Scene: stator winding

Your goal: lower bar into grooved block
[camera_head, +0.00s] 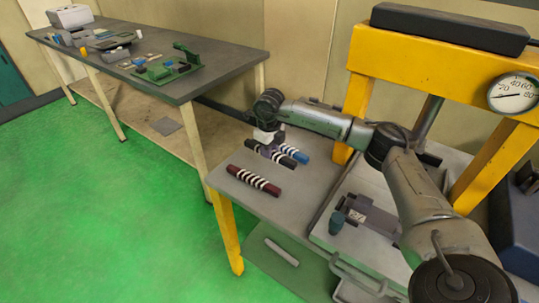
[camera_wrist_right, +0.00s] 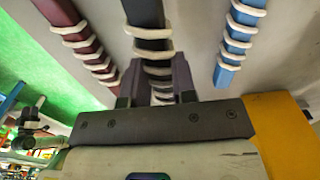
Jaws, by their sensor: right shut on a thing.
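A black bar with white rings (camera_head: 284,158) is at the right gripper (camera_head: 266,145), over the small grey table. In the right wrist view the black bar (camera_wrist_right: 145,14) runs from the top down between the fingers of my right gripper (camera_wrist_right: 156,98), which is shut on it. The left gripper is out of view.
A dark red ringed bar (camera_head: 253,181) lies nearer the table's front, a blue one (camera_head: 294,153) behind. A long workbench (camera_head: 215,62) is at left.

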